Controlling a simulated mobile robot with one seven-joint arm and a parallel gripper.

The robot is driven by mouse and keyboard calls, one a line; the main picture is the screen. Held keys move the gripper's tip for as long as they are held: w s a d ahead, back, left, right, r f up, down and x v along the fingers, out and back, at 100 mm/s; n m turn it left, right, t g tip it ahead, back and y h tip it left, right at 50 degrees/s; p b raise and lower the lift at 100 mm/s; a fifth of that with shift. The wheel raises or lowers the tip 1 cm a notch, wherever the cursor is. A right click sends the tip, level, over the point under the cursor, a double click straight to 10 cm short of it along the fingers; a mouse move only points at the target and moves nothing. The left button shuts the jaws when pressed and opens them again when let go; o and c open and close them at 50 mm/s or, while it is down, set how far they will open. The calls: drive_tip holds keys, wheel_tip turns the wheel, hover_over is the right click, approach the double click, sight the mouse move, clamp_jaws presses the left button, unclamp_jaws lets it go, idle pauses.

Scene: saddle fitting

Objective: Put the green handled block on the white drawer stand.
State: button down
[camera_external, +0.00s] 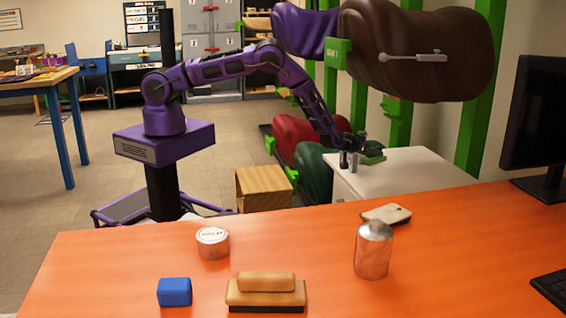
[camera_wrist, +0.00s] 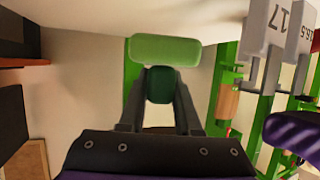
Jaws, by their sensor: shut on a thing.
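The green handled block (camera_external: 373,158) is at my gripper's end, at the back-left part of the white drawer stand's top in the external view. In the wrist view, its light green body (camera_wrist: 165,49) lies just beyond my fingertips, and its dark green handle (camera_wrist: 160,86) is between them. My gripper (camera_external: 350,160) is shut on the handle; it also shows in the wrist view (camera_wrist: 160,80). The white drawer stand (camera_external: 420,168) is behind the orange table, which hides its lower part. I cannot tell whether the block touches the stand's top.
The orange table (camera_external: 120,270) in front holds a brush (camera_external: 265,297), a blue block (camera_external: 174,292), a round tin (camera_external: 212,243), a metal canister (camera_external: 373,252) and a flat pale object (camera_external: 386,214). Saddles on green racks (camera_external: 470,130) stand behind. The stand's top looks clear at right.

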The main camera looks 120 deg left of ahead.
drive_tip(key=a, duration=0.1)
drive_tip(key=s+a+f, duration=0.1)
drive_tip(key=shift+s+a+f+n+y, duration=0.15)
drive_tip(key=shift+a+n+y, duration=0.15)
drive_tip(key=shift+a, duration=0.05)
drive_tip(key=shift+s+a+f+b, duration=0.1)
drive_tip(key=shift+f+b, duration=0.6)
drive_tip(key=shift+f, duration=1.05)
drive_tip(key=shift+a+f+b, duration=0.1)
drive_tip(key=shift+f+b, duration=0.55)
drive_tip(key=shift+f, duration=1.05)
drive_tip(key=shift+f+g, duration=0.3)
drive_tip(key=shift+f, duration=0.3)
drive_tip(key=c, duration=0.5)
unclamp_jaws()
drive_tip(key=p+v, duration=0.2)
drive_tip(key=v, duration=1.5)
drive_tip(key=shift+s+d+r+p, duration=0.1)
drive_tip(key=shift+d+r+p, duration=0.1)
drive_tip(key=shift+p, duration=0.15)
